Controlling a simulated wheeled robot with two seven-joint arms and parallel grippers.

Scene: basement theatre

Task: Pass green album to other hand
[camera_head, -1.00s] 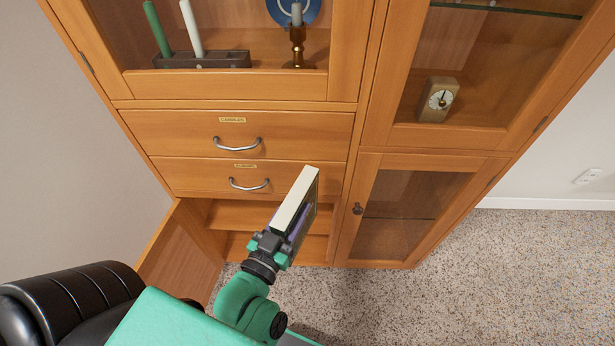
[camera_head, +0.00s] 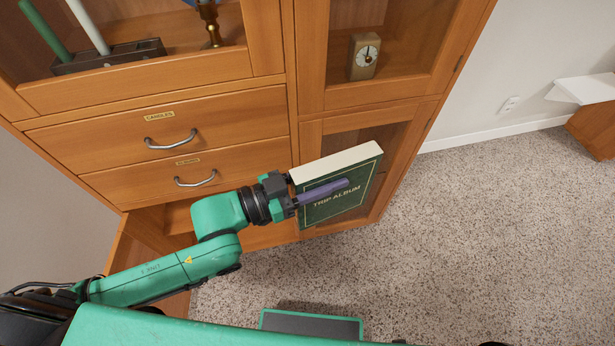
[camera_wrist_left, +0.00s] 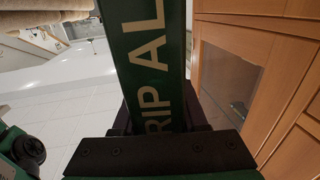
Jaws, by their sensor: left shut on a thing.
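The green album (camera_head: 352,200), a thick book with pale page edges and "TRIP ALBUM" on its cover, is in the head view in front of the cabinet's lower glass door. My left gripper (camera_head: 322,192) is shut on the album's left part, with one purple-grey finger across the cover. The album is held upright in the air, slightly tilted. In the left wrist view the album (camera_wrist_left: 148,60) rises from between the jaws, its lettering partly hidden by the gripper body. My right gripper is not in view.
The wooden cabinet (camera_head: 205,108) stands close behind the album, with two handled drawers and glass doors. A small clock (camera_head: 364,56) sits behind glass. An open door (camera_head: 128,262) hangs at its lower left. Carpet (camera_head: 480,230) to the right is free. A white-topped piece of furniture (camera_head: 585,89) stands at far right.

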